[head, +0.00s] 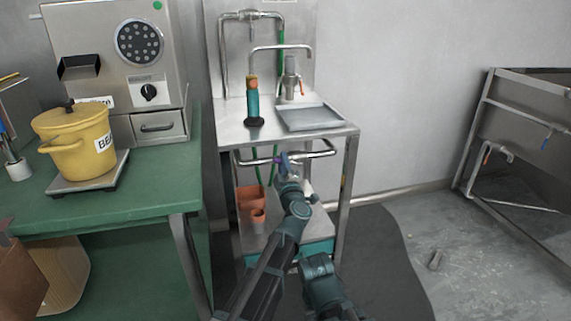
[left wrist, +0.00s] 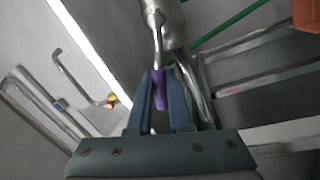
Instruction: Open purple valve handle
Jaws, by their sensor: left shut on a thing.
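The purple valve handle (left wrist: 158,88) shows in the left wrist view, on a metal valve stem joined to a pipe. My left gripper (left wrist: 162,78) has its two blue-grey fingers on either side of the handle and is shut on it. In the head view my left gripper (head: 284,160) is under the top of the steel stand, at the horizontal pipe (head: 318,153). There the handle is small and mostly hidden by the fingers. My right gripper is not in view.
The steel stand (head: 232,131) bears a teal bottle-like object (head: 253,108), a tap and a grey tray (head: 309,118). Terracotta pots (head: 250,197) stand on its lower shelf. A green table (head: 120,203) with a yellow pot (head: 75,142) is to the left.

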